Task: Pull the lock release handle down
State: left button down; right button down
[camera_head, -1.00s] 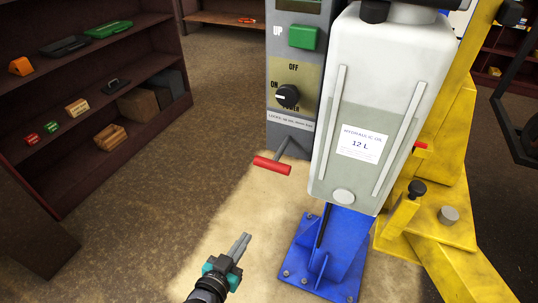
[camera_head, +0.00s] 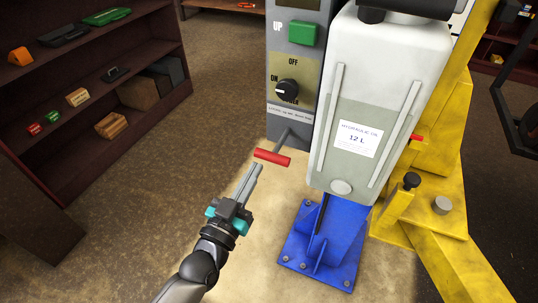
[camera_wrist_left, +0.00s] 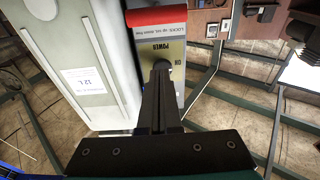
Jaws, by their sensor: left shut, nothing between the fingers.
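The lock release handle is a red grip (camera_head: 271,157) on a grey rod, sticking out low on the grey control box (camera_head: 292,118). In the left wrist view the red grip (camera_wrist_left: 158,15) crosses the top, above my fingertips. My left gripper (camera_head: 257,168) comes in from below with its fingers pointing up, just under the grip. Its fingers are shut together and empty. In the wrist view the shut fingers (camera_wrist_left: 160,68) point at the control box. I cannot tell whether the fingertips touch the grip. My right gripper is not in view.
A white hydraulic oil tank (camera_head: 385,70) stands close to the right of the handle, above a blue lift base (camera_head: 325,255). A yellow lift arm (camera_head: 435,210) is further right. Shelves (camera_head: 95,140) with several items stand at the left. Floor between is clear.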

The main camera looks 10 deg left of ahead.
pick_arm(q)
jog(key=r, duration=0.1)
send_over(269, 157)
jog(key=shift+s+d+f+b, duration=0.1)
jog(key=shift+s+f+b, duration=0.2)
jog(key=shift+f, duration=0.65)
jog(key=shift+s+f+b, duration=0.2)
jog(key=shift+s+f, duration=0.1)
jog(key=shift+f, duration=0.6)
